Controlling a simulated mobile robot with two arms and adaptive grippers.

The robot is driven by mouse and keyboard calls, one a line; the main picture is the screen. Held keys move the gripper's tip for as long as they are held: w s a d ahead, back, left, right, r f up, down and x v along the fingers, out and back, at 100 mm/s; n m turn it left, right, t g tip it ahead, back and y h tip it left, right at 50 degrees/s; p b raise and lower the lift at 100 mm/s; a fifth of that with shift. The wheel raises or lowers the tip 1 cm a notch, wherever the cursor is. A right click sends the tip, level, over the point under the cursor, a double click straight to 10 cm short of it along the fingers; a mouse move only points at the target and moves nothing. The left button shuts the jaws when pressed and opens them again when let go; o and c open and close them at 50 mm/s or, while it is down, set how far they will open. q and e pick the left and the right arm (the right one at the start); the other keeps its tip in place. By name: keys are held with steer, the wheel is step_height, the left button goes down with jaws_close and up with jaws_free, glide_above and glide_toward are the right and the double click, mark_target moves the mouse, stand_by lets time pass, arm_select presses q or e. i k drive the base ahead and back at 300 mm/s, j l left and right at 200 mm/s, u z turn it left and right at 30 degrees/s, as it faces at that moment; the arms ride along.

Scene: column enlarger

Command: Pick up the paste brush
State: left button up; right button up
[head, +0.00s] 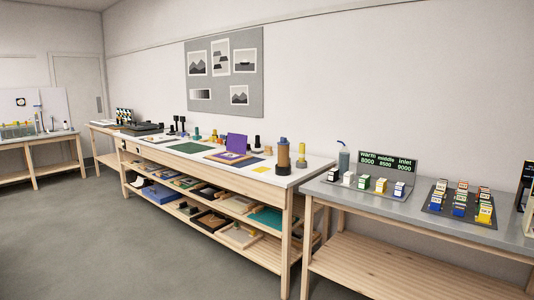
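I cannot make out a paste brush with certainty in the head view; the small items are too far away to tell apart. A long white-topped wooden bench (312,168) holds a purple upright panel (237,143), a brown and black cylinder (283,156), a yellow-topped item (301,157), a green mat (189,147) and several small dark and coloured pieces. Neither of my grippers is in view.
A grey-topped table (415,207) at right carries a dark rack of small coloured boxes (437,206) and a sign (388,163). Shelves under the long bench hold trays (240,236). Another table (38,139) stands far left. Grey floor (90,245) is open in front.

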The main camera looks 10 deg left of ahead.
mark_target(268, 151)
steer(key=i+j+u, duration=0.65)
steer(key=i, duration=0.35)
steer(key=i+j+u, duration=0.35)
steer(key=i, duration=0.15)
steer(key=i+u, duration=0.3)
steer(key=i, duration=0.25)
steer(key=i+j+z, duration=0.2)
steer(key=i, duration=0.4)
steer(key=i+z, duration=0.25)
steer(key=i, duration=0.4)
